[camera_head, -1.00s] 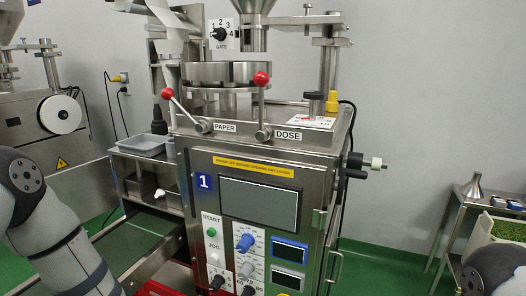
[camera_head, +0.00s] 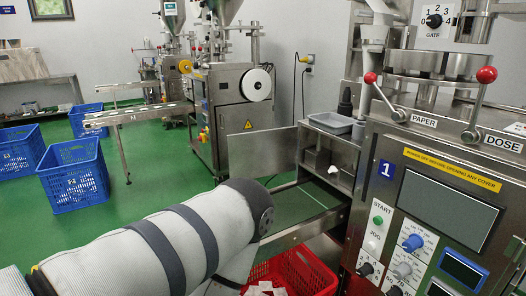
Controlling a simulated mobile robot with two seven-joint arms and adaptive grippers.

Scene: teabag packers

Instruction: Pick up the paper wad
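I cannot make out a paper wad for certain. A small white object (camera_head: 333,170) shows at the open bay left of machine 1; it is too small to tell whether it is paper or a fitting. Several white pieces (camera_head: 265,289) lie in a red crate (camera_head: 309,272) at the bottom edge, partly cut off. My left arm crosses the lower left, but its gripper is not visible. My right gripper is out of view.
Machine 1 (camera_head: 424,165) fills the right, with red-knobbed levers and a grey tray (camera_head: 331,123) beside it. A green chute (camera_head: 300,205) runs below. Blue crates (camera_head: 73,180) stand on the green floor at left. Another machine (camera_head: 232,95) stands behind. Open floor lies between.

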